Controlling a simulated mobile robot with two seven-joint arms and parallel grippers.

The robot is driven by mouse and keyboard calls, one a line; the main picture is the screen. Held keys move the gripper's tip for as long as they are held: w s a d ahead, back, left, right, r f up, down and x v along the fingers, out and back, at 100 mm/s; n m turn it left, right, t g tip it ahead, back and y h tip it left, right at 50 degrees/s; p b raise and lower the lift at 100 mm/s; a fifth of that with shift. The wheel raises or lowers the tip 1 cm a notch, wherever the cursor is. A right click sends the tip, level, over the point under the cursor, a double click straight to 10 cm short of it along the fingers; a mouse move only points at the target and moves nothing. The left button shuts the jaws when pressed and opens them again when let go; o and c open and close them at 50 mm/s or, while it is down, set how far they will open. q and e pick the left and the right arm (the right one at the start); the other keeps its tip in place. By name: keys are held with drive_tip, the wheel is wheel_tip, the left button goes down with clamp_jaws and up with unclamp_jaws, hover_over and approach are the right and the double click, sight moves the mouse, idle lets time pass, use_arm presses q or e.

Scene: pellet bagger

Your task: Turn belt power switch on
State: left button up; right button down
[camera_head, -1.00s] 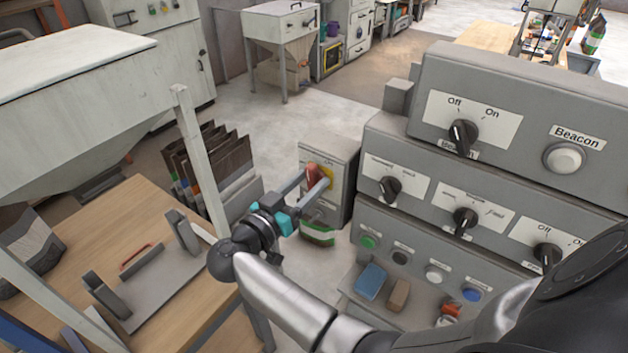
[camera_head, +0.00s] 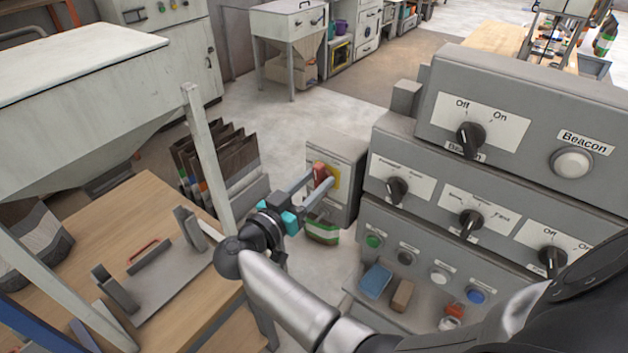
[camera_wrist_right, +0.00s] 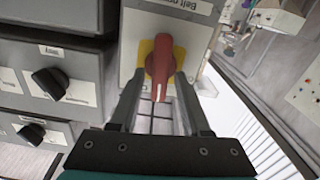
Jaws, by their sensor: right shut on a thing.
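The belt power switch is a red rotary handle (camera_head: 320,173) on a yellow plate (camera_head: 334,180), on the front of a grey box (camera_head: 345,160) left of the large control panel. In the right wrist view the red handle (camera_wrist_right: 160,68) lies between my fingertips, its long end pointing down in the picture. A partly cut-off label (camera_wrist_right: 184,5) beginning "Belt po" sits above it. My right gripper (camera_head: 318,186) is shut on the handle; its fingers (camera_wrist_right: 157,90) also show in the right wrist view. My left gripper is not in view.
The large grey control panel (camera_head: 535,95) with black knobs and buttons stands close on the right. A wooden table (camera_head: 150,215) with a metal fixture is at left. Brown bags (camera_head: 212,160) stand behind it. A green-and-white item (camera_head: 322,232) lies below the switch box.

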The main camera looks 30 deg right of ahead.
drive_tip(key=shift+m+p, duration=0.4)
drive_tip(key=shift+p, duration=0.25)
drive_tip(key=shift+m, duration=0.3)
drive_tip(key=c, duration=0.7)
unclamp_jaws()
